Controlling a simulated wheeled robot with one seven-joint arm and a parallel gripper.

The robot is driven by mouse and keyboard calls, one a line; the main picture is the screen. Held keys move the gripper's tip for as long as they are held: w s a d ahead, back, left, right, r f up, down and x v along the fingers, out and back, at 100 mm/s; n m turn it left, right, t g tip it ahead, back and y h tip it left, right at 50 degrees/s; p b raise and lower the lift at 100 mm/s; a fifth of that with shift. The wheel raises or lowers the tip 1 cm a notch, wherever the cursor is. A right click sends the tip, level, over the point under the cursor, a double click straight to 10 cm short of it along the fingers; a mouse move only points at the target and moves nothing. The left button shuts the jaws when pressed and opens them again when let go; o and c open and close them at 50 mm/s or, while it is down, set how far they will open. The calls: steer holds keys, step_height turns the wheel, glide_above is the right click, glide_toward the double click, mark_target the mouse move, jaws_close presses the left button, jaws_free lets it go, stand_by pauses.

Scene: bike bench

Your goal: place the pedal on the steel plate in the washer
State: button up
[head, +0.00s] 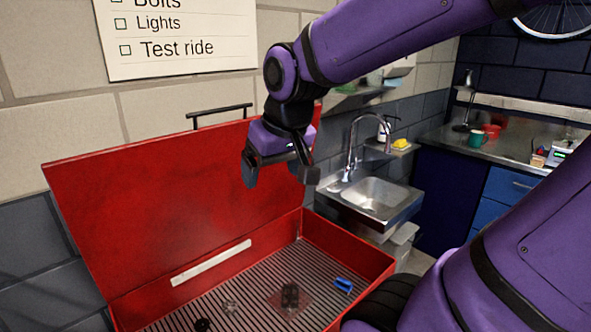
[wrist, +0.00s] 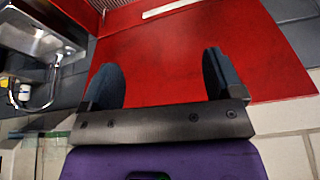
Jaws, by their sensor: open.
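The washer is a red, open box (head: 362,256) with a ribbed floor and its lid (head: 140,205) raised. On the floor lies a dull reddish-brown square plate (head: 274,299), which seems to be the steel plate. A dark, blocky thing (head: 290,294), which looks like the pedal, appears to rest on it; it is too small to be sure. My gripper (head: 278,178) is open and empty, high above the box in front of the lid. In the wrist view its two fingers (wrist: 160,82) are wide apart with only the red lid (wrist: 170,50) beyond.
A blue piece (head: 343,285), a small greyish piece (head: 230,307) and a small black piece (head: 202,325) also lie on the washer floor. A steel sink (head: 372,198) with a tap stands behind the box. A counter (head: 500,145) with a green mug (head: 476,140) is at the right.

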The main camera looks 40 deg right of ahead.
steer(key=s+a+r+n, duration=0.1)
steer(key=s+a+r, duration=0.1)
steer(key=s, duration=0.5)
steer(key=shift+s+r+n+t, duration=0.3)
steer(key=shift+s+r+t, duration=0.1)
steer(key=shift+r, duration=0.05)
steer(key=shift+d, duration=0.1)
stand_by(0.7)
